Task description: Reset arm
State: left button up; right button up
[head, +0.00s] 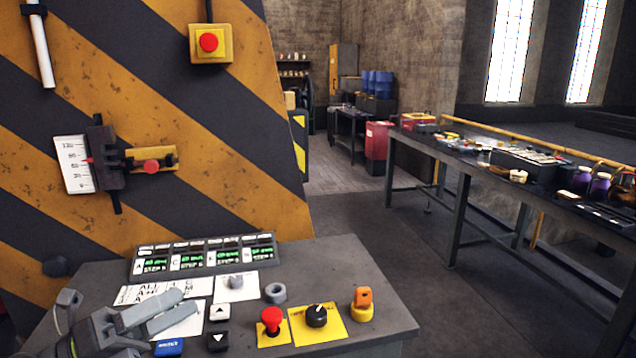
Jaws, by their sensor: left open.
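My left gripper (190,302) reaches in from the bottom left over the grey control desk (360,270). Its fingers are apart, with nothing visible between them, and point right above white printed sheets (135,294). The sheets are partly hidden by the gripper. My right gripper is not in view. On the desk to the right of the gripper are a red mushroom button (271,318) on a yellow plate, a black knob (317,316) on a yellow plate, and an orange switch (363,298).
A display bank (205,256) stands along the desk's back edge. White up (218,312) and down (217,341) arrow buttons and a blue button (168,347) lie near the gripper. A striped wall (215,130) rises behind. A cluttered workbench (460,175) stands right, with open floor between.

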pick_arm(q)
jog(key=a+f+n+t+y, duration=0.6)
jog(key=n+y, duration=0.5)
jog(key=n, duration=0.4)
jog(key=a+f+n+t+y, duration=0.3)
jog(key=a+f+n+y, duration=0.2)
jog(key=a+n+y, duration=0.65)
jog(key=s+d+f+n+g+y, duration=0.1)
jog(key=s+f+n+g, duration=0.3)
jog(key=f+n, duration=0.35)
jog(key=s+d+f+n+g+h, duration=0.25)
jog(key=s+f+g, duration=0.35)
jog(key=s+f, duration=0.3)
jog(key=s+d+f+n+g+h, duration=0.1)
jog(key=s+d+f+g, duration=0.4)
jog(key=s+f, duration=0.4)
notch_tip(320, 180, down, 23)
jog(key=s+a+g, duration=0.1)
jog(key=a+g, duration=0.1)
jog(key=a, duration=0.1)
jog(key=s+d+f+g, duration=0.1)
jog(key=s+f, duration=1.4)
jog(key=shift+d+f+h, duration=0.3)
jog(key=shift+d+f, duration=0.05)
jog(key=shift+f, duration=0.05)
